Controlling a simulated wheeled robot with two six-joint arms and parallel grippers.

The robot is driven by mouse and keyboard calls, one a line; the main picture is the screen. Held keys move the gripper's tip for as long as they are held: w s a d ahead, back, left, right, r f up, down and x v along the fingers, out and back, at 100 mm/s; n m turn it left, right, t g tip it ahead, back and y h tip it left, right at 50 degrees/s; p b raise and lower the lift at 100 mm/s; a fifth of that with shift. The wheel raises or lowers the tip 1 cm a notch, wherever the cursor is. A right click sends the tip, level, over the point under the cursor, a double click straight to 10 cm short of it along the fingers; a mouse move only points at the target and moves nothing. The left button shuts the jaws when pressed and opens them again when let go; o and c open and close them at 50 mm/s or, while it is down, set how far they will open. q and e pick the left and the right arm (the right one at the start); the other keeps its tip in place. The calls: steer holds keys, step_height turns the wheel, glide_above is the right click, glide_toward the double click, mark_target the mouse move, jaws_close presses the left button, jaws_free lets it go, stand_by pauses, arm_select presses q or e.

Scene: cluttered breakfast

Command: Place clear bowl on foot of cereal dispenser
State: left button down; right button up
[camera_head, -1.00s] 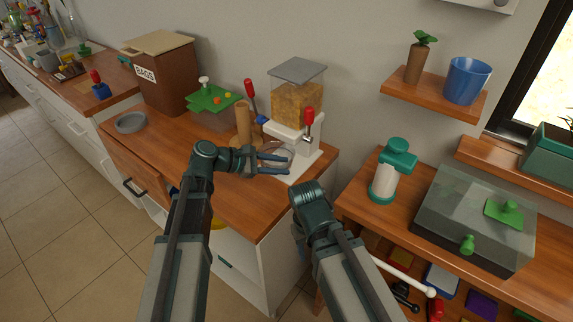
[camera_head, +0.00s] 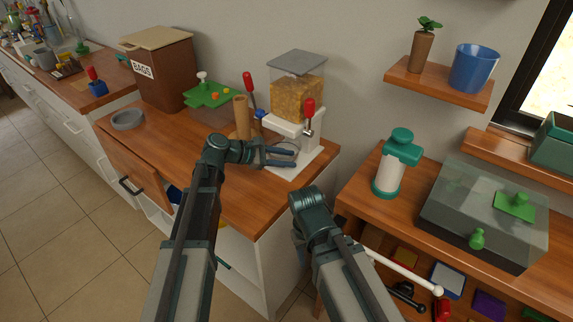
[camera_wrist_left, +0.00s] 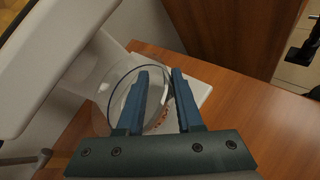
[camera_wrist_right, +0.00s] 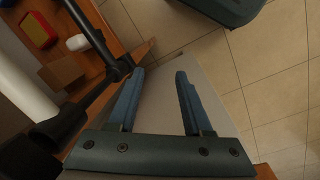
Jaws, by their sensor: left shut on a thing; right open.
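The cereal dispenser (camera_head: 297,88) stands on the wooden counter, with a clear hopper of cereal, a red-knobbed lever and a white foot (camera_head: 304,160). The clear bowl (camera_head: 282,146) is at the foot below the dispenser's body. In the left wrist view the bowl (camera_wrist_left: 118,88) is upright, its rim between my left fingers, over the white foot. Whether its base touches the foot is hard to tell. My left gripper (camera_head: 293,156) is shut on the bowl's rim. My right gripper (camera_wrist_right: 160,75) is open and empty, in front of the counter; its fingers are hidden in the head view.
A wooden cylinder (camera_head: 241,118), red-handled tool (camera_head: 249,90) and green-lidded box (camera_head: 210,95) stand left of the dispenser. A grey bowl (camera_head: 128,120) sits at the counter's left. A white-and-teal canister (camera_head: 396,163) stands on the right-hand unit. The front counter is clear.

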arm_select(q)
steer(key=shift+r, duration=0.1)
steer(key=shift+f, duration=0.2)
steer(key=c, duration=0.5)
jaws_free()
steer(key=shift+c, duration=0.2)
steer(key=shift+r, duration=0.15)
steer(key=shift+a+r, duration=0.1)
steer(key=shift+r, duration=0.1)
steer(key=p+v, duration=0.5)
steer(key=v, duration=0.6)
steer(key=shift+s+a, duration=0.2)
steer(key=shift+a, duration=0.15)
